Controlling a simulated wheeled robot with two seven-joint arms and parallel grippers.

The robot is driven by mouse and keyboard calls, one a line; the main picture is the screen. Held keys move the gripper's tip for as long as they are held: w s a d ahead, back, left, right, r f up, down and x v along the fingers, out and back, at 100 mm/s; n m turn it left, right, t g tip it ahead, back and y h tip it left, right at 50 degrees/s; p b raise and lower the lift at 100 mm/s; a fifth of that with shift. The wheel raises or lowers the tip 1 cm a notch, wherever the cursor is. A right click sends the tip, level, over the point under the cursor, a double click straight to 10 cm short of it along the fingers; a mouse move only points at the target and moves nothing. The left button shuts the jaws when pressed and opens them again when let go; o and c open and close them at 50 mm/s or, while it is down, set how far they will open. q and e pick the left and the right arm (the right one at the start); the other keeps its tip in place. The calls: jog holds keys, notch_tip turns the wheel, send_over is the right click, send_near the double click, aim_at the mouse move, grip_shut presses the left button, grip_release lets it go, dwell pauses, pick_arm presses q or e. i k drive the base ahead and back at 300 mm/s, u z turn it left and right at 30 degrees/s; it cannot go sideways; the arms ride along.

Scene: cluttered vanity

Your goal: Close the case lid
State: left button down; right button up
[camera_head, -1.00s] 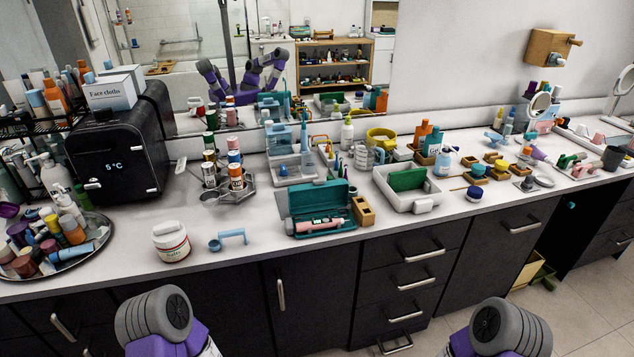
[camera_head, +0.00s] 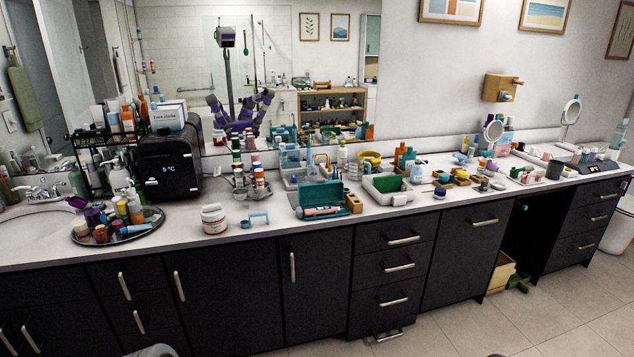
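A pink and white electric-toothbrush-like item (camera_head: 322,211) lies in the base. Neither of my grippers shows directly in the head view. Only a grey bit of my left arm shows at the bottom edge, far from the case. My purple arms also show small in the mirror, too small to read the grippers.
A white tray (camera_head: 388,197) with a green piece is to the right. The counter front before the case is narrow but clear.

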aim_at(321, 192)
jog(key=u, duration=0.5)
jog(key=i, duration=2)
jog(key=z, duration=1.15)
